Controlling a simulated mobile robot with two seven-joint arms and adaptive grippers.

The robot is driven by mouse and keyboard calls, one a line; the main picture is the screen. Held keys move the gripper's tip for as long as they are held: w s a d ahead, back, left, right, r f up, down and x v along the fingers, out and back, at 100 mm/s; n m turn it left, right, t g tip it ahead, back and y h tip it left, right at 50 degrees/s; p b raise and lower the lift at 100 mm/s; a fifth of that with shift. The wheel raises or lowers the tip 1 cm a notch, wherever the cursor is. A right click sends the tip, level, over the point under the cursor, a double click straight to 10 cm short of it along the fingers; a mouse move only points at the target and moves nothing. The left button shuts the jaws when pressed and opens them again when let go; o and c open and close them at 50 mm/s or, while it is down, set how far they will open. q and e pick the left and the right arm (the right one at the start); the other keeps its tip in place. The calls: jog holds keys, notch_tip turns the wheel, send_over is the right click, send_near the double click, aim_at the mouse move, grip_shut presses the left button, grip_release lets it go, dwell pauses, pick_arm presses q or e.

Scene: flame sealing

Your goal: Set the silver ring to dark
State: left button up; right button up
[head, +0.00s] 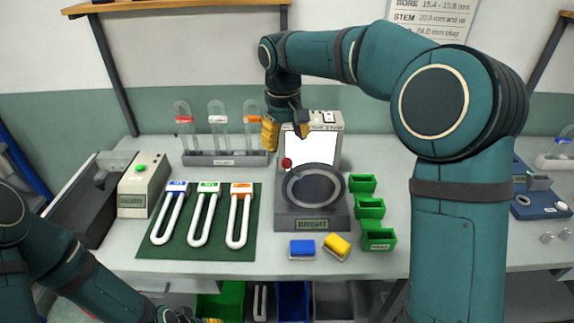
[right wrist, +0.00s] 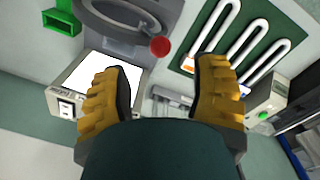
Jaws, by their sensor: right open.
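The silver ring (head: 289,188) lies around the round dark disc on a grey instrument (head: 284,219), whose front label reads BRIGHT. A red knob (head: 286,163) sits at the ring's back left edge. In the right wrist view the ring (right wrist: 92,20) is partly cut off at the top, with the red knob (right wrist: 160,46) beside it. My right gripper (head: 285,132) is open and empty, above and behind the knob, apart from it. Its two yellow fingers (right wrist: 163,75) show wide apart in the wrist view.
A lit white panel (head: 325,150) with a switch stands behind the ring. A tube rack (head: 225,160) is at the back left. Several bent white tubes (head: 204,215) lie on a green mat (head: 155,250). Green bins (head: 370,207) stand right; blue (head: 302,249) and yellow (head: 337,246) blocks lie in front.

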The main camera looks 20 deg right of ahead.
aim_at(287, 158)
notch_tip(287, 158, down, 8)
jog(key=shift+w+d+r+b, duration=0.15)
jog(key=shift+r+b, duration=0.05)
jog(key=shift+b, duration=0.4)
grip_shut()
